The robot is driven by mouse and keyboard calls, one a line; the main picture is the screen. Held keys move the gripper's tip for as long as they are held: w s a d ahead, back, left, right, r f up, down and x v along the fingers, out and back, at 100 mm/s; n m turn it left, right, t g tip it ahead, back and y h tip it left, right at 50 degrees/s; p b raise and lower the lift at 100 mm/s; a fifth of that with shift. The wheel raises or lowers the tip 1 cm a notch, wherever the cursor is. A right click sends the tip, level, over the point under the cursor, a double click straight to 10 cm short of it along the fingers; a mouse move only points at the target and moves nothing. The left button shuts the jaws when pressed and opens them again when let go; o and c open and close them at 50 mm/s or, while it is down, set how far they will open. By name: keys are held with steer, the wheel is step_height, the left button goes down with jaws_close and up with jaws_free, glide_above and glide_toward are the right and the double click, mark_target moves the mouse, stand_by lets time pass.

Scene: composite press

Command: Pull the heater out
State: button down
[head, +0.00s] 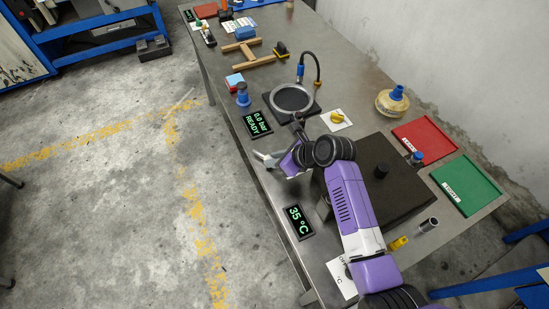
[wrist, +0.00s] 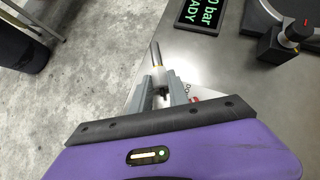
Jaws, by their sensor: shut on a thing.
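My gripper (head: 268,158) is at the front edge of the steel bench, left of a large dark box (head: 400,168) with a black knob on top. In the wrist view my gripper (wrist: 161,88) is shut on a slim metal rod (wrist: 156,57). The rod's grey tip points away from the fingers, past the bench edge. Whether the rod joins the box is hidden by the gripper and arm. I cannot tell for sure which thing is the heater. A display (head: 298,222) reading 35 °C sits on the bench in front of the box.
A display (head: 257,124) reading 0.0 bar READY lies near a round plate (head: 291,99) with a hose. A red tray (head: 425,138) and a green tray (head: 467,184) lie behind the box. Floor in front of the bench is clear.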

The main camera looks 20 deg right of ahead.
steer(key=c, duration=1.2)
jaws_free()
steer(key=shift+v, duration=3.95)
